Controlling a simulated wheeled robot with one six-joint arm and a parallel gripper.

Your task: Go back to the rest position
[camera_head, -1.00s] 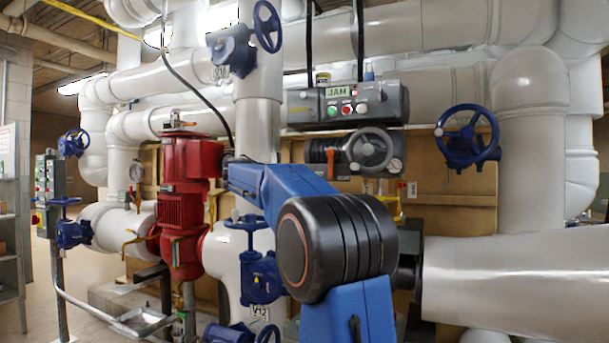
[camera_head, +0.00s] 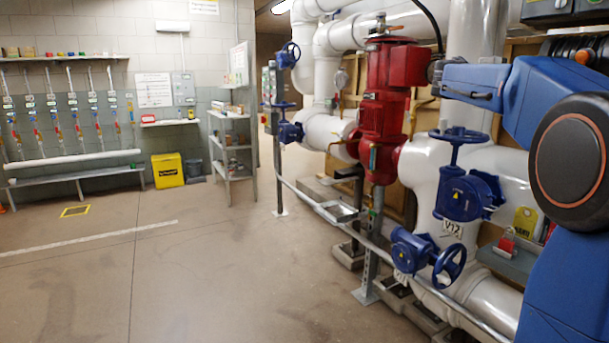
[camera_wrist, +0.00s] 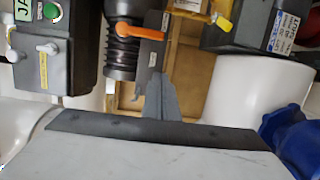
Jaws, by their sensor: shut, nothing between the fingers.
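My gripper (camera_wrist: 158,88) shows in the wrist view as dark grey fingers brought together at the middle, with nothing between them. It points toward a tan panel (camera_wrist: 190,100) behind it and appears apart from the equipment around it. In the head view my blue arm fills the right edge, and the gripper itself is not visible there. In the wrist view a grey control box (camera_wrist: 50,50) with a green button lies at the upper left, and an orange lever (camera_wrist: 142,33) sits above the fingers.
In the head view, a red pump (camera_head: 383,110), blue valves (camera_head: 467,190) and white pipes stand left of my arm. A low rail (camera_head: 320,207) runs along them. Grey shelves (camera_head: 232,150) and a yellow bin (camera_head: 167,170) stand farther back. The floor (camera_head: 150,270) at left is clear.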

